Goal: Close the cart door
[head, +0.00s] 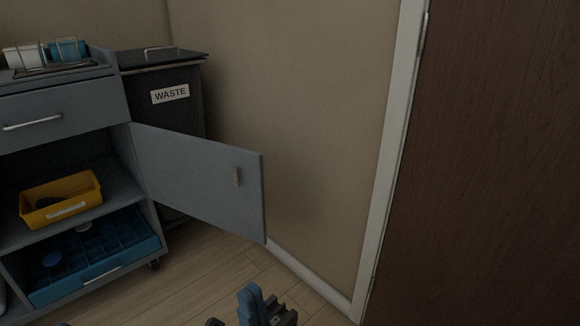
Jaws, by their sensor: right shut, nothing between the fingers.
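The grey cart (65,108) stands at the left. Its door (200,183) is swung wide open to the right, hinged at the cart's right side, with a small handle (236,177) near its free edge. Inside the open compartment a yellow bin (62,202) sits on a shelf. My right gripper (254,300) shows at the bottom edge, below the door and apart from it; it is shut and empty.
A dark waste bin (165,105) labelled WASTE stands behind the door, beside the cart. A blue divided tray (95,262) is on the bottom shelf. A beige wall (310,120) and a dark brown door (490,170) are at the right. Wood floor (195,285) lies open in front.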

